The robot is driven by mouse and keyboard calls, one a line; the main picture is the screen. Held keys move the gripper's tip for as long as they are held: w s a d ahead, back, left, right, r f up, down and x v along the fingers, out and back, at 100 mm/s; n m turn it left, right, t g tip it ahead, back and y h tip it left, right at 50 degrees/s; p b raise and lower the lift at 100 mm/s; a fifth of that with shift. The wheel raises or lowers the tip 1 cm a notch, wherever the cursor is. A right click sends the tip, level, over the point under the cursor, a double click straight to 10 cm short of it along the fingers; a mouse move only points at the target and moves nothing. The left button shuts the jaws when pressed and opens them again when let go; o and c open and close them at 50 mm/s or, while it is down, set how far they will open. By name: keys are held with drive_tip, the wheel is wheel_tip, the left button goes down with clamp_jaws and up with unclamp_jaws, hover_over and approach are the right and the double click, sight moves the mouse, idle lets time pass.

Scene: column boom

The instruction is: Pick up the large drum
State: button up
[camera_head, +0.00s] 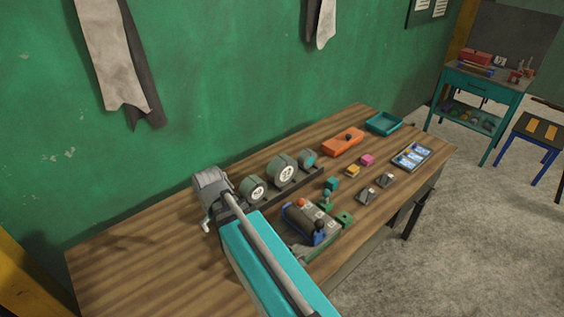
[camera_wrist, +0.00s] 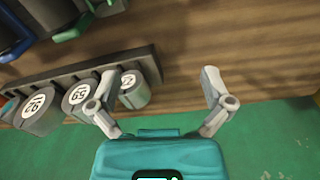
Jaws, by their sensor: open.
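Three grey-green drums with round white labels stand in a row on a dark rack.
The dark rack (camera_head: 317,174) lies along the wooden table (camera_head: 120,250) near the green wall. A grey and blue device (camera_head: 303,224), small coloured blocks, an orange box (camera_head: 343,143) and a teal tray (camera_head: 384,123) occupy the right side. The table's left end is clear.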

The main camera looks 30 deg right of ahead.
drive_tip(key=w+d+r+m+p, duration=0.2)
drive_tip(key=w+d+r+p, duration=0.1)
drive_tip(key=w+r, duration=0.1)
drive_tip(key=m+h, duration=0.6)
drive_tip(key=m, duration=0.8)
approach(281, 158)
drive_tip(key=r, duration=0.1)
drive_tip(key=shift+s+a, duration=0.1)
drive_tip(key=shift+a, duration=0.35)
drive_tip(key=b+x, duration=0.4)
drive_tip(key=shift+d+f, duration=0.15)
drive_tip(key=shift+f, duration=0.25)
drive_tip(key=shift+b+x, duration=1.55)
drive_tip(key=shift+x, duration=0.3)
drive_tip(key=shift+d, duration=0.1)
